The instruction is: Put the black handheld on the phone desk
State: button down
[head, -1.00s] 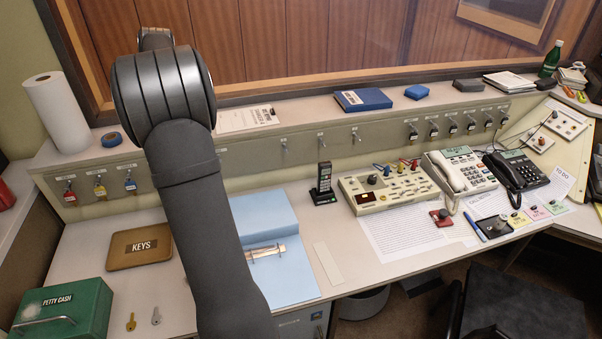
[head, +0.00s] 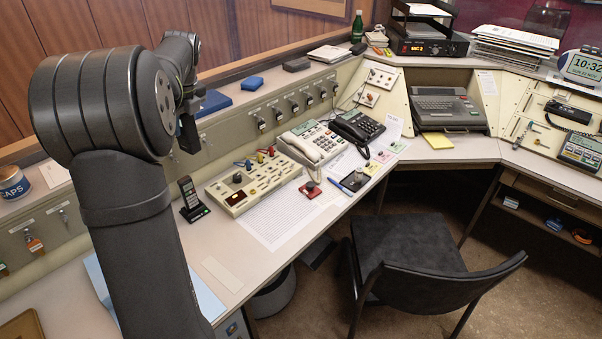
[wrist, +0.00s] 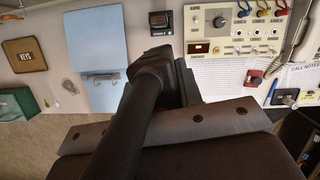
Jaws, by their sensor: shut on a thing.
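My gripper (head: 188,108) is beyond my arm at the upper left of the head view, mostly hidden by it. It is shut on the black handheld (wrist: 150,88), a dark body with a long thick part reaching toward the camera in the wrist view. In the head view a dark end (head: 188,138) hangs below the gripper, in front of the key panel. The handheld is up in the air, clear of the desk. The phone desk (head: 225,268) is the pale desktop with a cream phone (head: 313,142) and a black phone (head: 358,127).
A cordless phone (head: 187,198) stands in its cradle beside the switch console (head: 252,182). A paper sheet (head: 277,216) lies in front of the console. A blue folder (wrist: 97,40) lies on the left. A dark chair (head: 405,260) stands before the desk.

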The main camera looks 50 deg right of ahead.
jog(key=s+d+m+h, duration=0.1)
jog(key=s+d+m, duration=0.2)
jog(key=s+d, duration=0.9)
jog(key=s+d+m+h, duration=0.1)
jog(key=s+d+m, duration=0.2)
jog(key=s+d, duration=0.95)
jog(key=s+a+f, duration=0.2)
jog(key=f, duration=0.7)
jog(key=s+a+f, duration=0.1)
jog(key=a+f, duration=0.1)
jog(key=f, duration=0.7)
jog(key=shift+m, duration=0.3)
jog(key=shift+w+a+f, duration=0.15)
jog(key=shift+w+f, duration=1.7)
jog(key=shift+w+a+f, duration=0.2)
jog(key=shift+w+f, duration=1.7)
jog(key=shift+w+a+f, duration=0.15)
jog(key=shift+w+f, duration=1.7)
jog(key=shift+f, duration=0.1)
jog(key=c, duration=1)
grip_release()
jog(key=shift+f, duration=0.1)
